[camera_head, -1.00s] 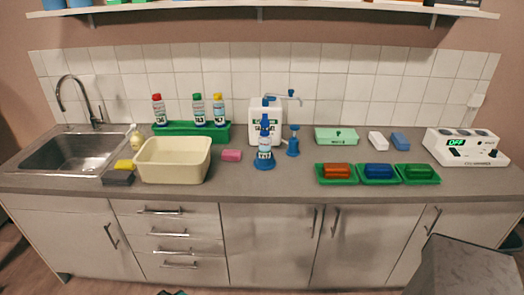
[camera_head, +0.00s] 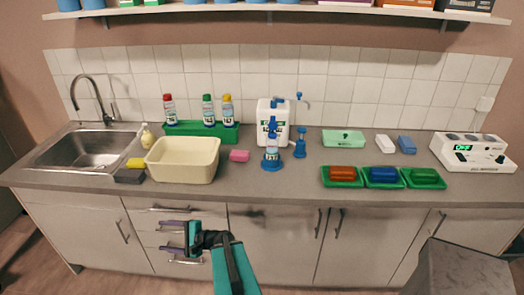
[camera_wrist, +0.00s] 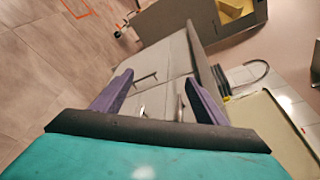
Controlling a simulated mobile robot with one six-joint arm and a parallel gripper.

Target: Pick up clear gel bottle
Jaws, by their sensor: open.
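A small bottle with a blue top and white label (camera_head: 272,149) stands upright in a blue base on the counter. Behind it is a large white jug (camera_head: 265,120) with a pump. I cannot read the labels well enough to tell which holds clear gel. Three bottles with red (camera_head: 169,109), green (camera_head: 208,110) and yellow (camera_head: 228,110) caps stand in a green rack (camera_head: 190,131). My gripper (camera_head: 164,237) is open and empty, in front of the drawers, below the counter and left of the blue-topped bottle. Its purple fingers also show in the wrist view (camera_wrist: 158,83).
A blue pump (camera_head: 300,146) stands close on the bottle's right. Green trays (camera_head: 342,183) lie further right. The counter before the bottle is clear.

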